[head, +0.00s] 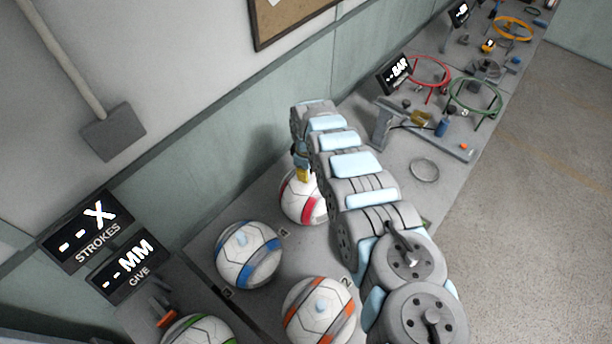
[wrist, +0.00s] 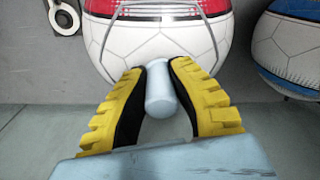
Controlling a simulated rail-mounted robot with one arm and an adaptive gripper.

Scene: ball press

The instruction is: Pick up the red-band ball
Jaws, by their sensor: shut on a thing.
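The red-band ball (head: 291,208) is white with red bands and sits on the bench, partly hidden by my arm in the head view. In the wrist view the ball (wrist: 110,42) fills the upper middle, with a red band along the top. In the head view a yellow finger (head: 303,175) shows at the top of the ball.
A blue-band ball (head: 248,254), an orange-band ball (head: 319,310) and a green-band ball (head: 197,332) stand nearby. The blue one also shows at the right of the wrist view (wrist: 290,50). A metal ring (head: 424,170) lies on the bench. The wall runs close behind.

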